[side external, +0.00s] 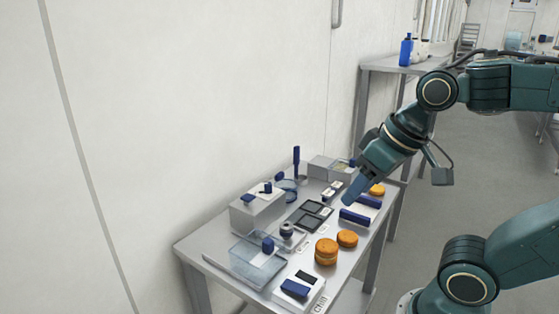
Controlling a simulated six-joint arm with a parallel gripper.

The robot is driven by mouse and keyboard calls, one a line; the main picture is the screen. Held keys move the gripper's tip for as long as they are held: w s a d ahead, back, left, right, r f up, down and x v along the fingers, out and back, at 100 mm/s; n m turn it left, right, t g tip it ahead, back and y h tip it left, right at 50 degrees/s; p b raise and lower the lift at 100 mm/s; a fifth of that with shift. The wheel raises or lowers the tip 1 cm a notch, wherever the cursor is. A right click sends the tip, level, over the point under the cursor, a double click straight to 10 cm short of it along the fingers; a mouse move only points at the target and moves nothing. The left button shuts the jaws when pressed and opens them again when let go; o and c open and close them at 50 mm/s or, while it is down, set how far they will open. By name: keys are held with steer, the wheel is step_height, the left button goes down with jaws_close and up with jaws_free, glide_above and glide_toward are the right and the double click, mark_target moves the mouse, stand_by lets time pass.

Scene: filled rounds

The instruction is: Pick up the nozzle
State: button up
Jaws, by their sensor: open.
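My gripper (353,190) points down and left over the right part of the steel table (212,240). Its fingers overlap in this view, and I see nothing held between them. A small grey and dark round piece (286,229) stands near the table's middle, left of and nearer the camera than my gripper. It may be the nozzle, but it is too small to be sure. My gripper is well apart from it.
Orange rounds (326,250) stand at the front edge, with more by my gripper. A clear bin (252,259), grey boxes (257,208), dark square plates (311,213) and an upright blue-handled tool (297,158) crowd the table. A wall runs behind.

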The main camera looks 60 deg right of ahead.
steer(key=w+d+m+g, duration=0.2)
steer(key=w+m, duration=0.3)
steer(key=w, duration=0.2)
steer(key=m+g, duration=0.3)
steer(key=m, duration=1.1)
glide_above(286, 225)
step_height(286, 225, down, 13)
steer(key=shift+f, duration=4.4)
steer(key=shift+f, duration=2.6)
steer(key=c, duration=0.9)
